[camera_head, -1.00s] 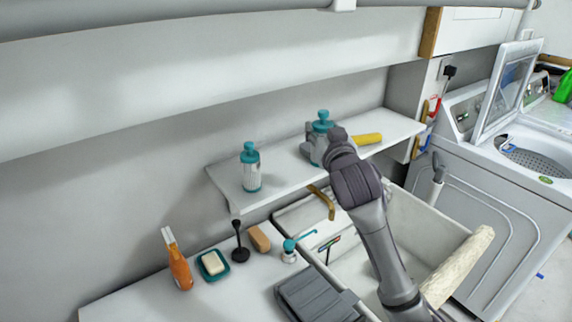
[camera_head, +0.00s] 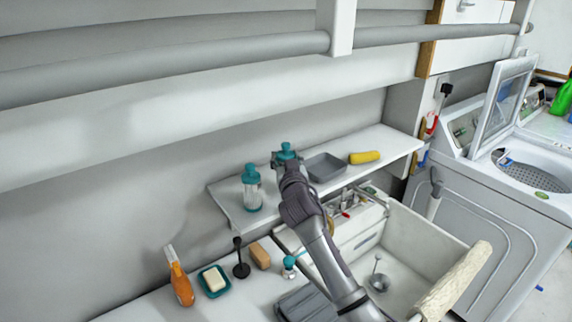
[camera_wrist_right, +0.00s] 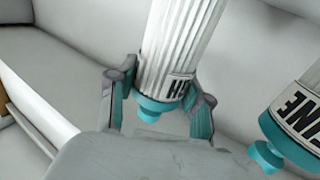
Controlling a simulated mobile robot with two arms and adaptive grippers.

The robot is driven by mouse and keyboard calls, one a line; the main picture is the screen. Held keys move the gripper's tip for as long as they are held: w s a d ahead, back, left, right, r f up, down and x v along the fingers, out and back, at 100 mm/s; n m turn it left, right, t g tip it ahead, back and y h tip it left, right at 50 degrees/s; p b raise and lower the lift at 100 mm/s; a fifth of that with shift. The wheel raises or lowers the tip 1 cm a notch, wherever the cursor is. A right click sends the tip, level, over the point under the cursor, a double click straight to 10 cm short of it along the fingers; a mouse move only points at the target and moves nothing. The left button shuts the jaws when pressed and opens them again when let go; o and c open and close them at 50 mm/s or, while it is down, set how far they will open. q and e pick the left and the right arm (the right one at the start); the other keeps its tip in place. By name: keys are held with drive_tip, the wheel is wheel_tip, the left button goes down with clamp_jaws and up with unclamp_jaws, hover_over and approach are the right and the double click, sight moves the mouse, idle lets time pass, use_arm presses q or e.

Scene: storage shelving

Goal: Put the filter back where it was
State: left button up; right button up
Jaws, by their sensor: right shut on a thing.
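A filter with a teal cap (camera_head: 286,150) is in my right gripper (camera_head: 285,163), over or on the white shelf; whether its base touches the shelf I cannot tell. In the right wrist view, the white ribbed body of this filter (camera_wrist_right: 178,45) stands between the two fingers of the gripper (camera_wrist_right: 158,100), which are shut on it. A second filter, white and teal (camera_head: 251,190), stands upright on the shelf to the left of the held one. It also shows in the right wrist view (camera_wrist_right: 290,125) at the right, apart from the gripper. My left gripper is out of view.
The shelf (camera_head: 375,145) also bears a grey tray (camera_head: 325,167) and a yellow roll (camera_head: 364,157), right of my gripper. Below are a sink (camera_head: 408,245), an orange bottle (camera_head: 178,280), a soap dish (camera_head: 214,281) and a plunger (camera_head: 241,262). A washer stands at the right.

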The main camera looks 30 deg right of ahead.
wheel_tip(320, 180, down, 2)
drive_tip(key=shift+f, duration=0.1)
drive_tip(key=shift+f, duration=0.2)
drive_tip(key=o, duration=1.4)
drive_tip(key=shift+r, duration=0.1)
drive_tip(key=b+v, duration=0.2)
drive_tip(key=v, duration=1)
drive_tip(key=shift+b, duration=0.3)
